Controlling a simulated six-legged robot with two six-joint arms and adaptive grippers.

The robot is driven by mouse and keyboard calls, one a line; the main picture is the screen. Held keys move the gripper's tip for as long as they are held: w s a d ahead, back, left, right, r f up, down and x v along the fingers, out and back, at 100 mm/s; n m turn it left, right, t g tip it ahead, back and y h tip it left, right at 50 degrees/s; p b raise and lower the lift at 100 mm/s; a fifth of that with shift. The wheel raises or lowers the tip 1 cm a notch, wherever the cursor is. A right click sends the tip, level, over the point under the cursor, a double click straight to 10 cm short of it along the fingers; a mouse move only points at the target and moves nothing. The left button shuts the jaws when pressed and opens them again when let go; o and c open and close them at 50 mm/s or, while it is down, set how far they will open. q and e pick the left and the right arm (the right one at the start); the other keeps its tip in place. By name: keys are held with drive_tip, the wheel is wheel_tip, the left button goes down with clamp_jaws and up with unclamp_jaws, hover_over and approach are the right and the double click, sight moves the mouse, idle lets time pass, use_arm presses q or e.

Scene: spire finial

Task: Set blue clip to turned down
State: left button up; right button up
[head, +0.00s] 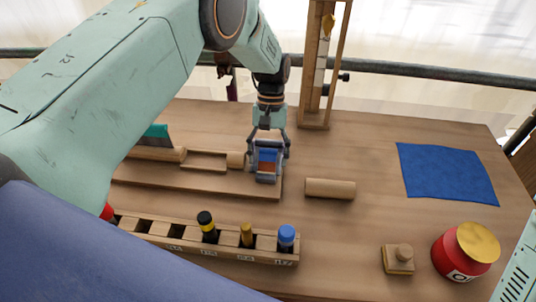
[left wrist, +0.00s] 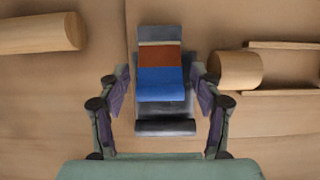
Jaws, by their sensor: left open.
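The blue clip (head: 267,158) stands at the right end of a low wooden board (head: 215,188), with a blue face, a red-brown band and a grey body. It also shows in the left wrist view (left wrist: 160,84), blue part nearer the gripper's base. My left gripper (head: 268,150) is open over the clip. In the left wrist view the left gripper's fingers (left wrist: 161,90) stand on either side of it, with small gaps. The fingers partly hide the clip in the head view. My right gripper is not in view.
A loose wooden cylinder (head: 330,189) lies right of the board. A teal piece (head: 156,132) stands at the board's left. A rack (head: 215,245) of capped tools is in front. A wooden tower (head: 316,70) rises behind. A blue cloth (head: 446,173) and red jar (head: 466,251) are right.

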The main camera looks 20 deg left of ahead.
use_arm(q)
drive_tip(key=v, duration=1.2)
